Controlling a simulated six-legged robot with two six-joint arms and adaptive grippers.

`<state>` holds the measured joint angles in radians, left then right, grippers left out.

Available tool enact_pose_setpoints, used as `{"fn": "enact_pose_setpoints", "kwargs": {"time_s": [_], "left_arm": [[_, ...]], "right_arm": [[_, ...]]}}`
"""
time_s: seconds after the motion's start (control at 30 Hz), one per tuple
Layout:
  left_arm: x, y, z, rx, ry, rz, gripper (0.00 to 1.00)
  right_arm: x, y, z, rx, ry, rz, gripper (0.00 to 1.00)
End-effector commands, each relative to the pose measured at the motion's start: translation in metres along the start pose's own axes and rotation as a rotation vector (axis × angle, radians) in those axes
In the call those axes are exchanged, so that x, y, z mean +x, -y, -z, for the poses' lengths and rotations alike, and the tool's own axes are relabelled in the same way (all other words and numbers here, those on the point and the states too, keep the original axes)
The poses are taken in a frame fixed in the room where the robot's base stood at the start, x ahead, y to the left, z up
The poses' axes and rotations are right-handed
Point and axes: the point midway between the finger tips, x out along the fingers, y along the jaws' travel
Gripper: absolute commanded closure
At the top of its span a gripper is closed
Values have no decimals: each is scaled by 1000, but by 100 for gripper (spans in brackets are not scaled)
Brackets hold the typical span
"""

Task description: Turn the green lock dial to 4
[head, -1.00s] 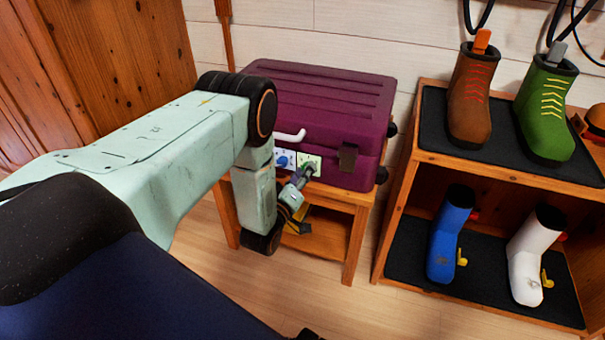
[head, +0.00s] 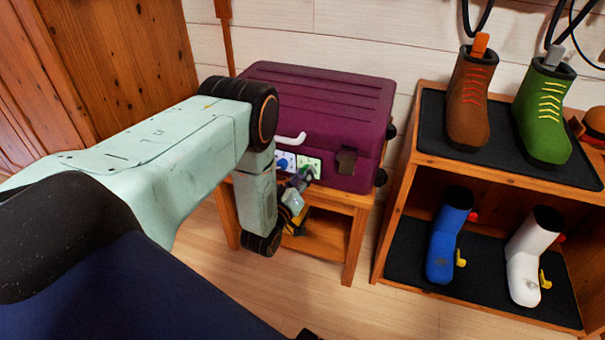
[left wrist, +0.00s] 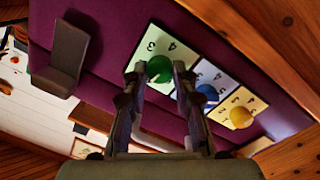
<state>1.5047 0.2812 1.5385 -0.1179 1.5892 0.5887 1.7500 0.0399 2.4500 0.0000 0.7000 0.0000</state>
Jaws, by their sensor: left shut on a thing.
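The purple case (head: 325,105) stands on a small wooden table, with lock dials on its front. The green dial (left wrist: 160,70) sits on a pale plate, with the digits 3 and 4 visible on it. My left gripper (left wrist: 161,73) is shut on the green dial, one finger on each side. In the head view the left gripper (head: 301,178) is at the case front, and hides most of the green dial. The blue dial (left wrist: 207,94) and yellow dial (left wrist: 242,117) are beside it. I cannot tell which digit the green dial points to. My right gripper is not in view.
A dark latch (head: 347,160) and a pale handle (head: 290,138) are on the case front near the dials. The small wooden table (head: 358,240) supports the case. A wooden shelf (head: 398,190) with several boots stands to the right. Floor is clear between them.

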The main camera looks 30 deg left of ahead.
Motion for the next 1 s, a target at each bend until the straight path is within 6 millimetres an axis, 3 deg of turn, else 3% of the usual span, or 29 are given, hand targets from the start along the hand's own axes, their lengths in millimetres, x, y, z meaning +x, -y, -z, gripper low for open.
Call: {"fn": "enact_pose_setpoints", "kwargs": {"time_s": [1.0], "left_arm": [[0,-3,1,960,53,50,100]], "right_arm": [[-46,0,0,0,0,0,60]]}}
